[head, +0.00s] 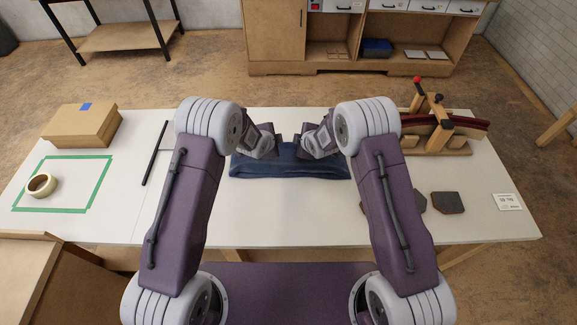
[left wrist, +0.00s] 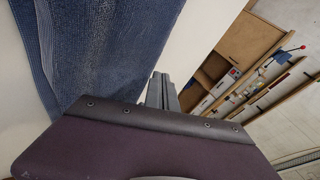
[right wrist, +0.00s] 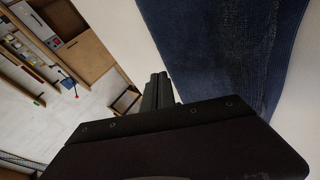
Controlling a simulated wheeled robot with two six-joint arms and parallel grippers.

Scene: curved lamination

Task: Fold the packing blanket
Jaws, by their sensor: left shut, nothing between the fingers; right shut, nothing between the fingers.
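The blue packing blanket (head: 285,168) lies folded in a flat, wide bundle on the white table, between my two arms. Its near edge shows a rounded fold. My left gripper (head: 276,138) is shut and empty at the blanket's far left part; in the left wrist view the blanket (left wrist: 110,45) lies beside the closed fingers (left wrist: 160,90). My right gripper (head: 299,138) is shut and empty at the far right part; in the right wrist view the blanket (right wrist: 235,50) lies beside the closed fingers (right wrist: 158,90). I cannot tell whether the fingers touch the cloth.
Left on the table (head: 120,205) are a cardboard box (head: 80,128), a tape roll (head: 41,185) within a green taped outline (head: 100,180), and a black rod (head: 155,153). Right are a wooden clamping form (head: 435,140), dark pieces (head: 447,202) and a white card (head: 507,201).

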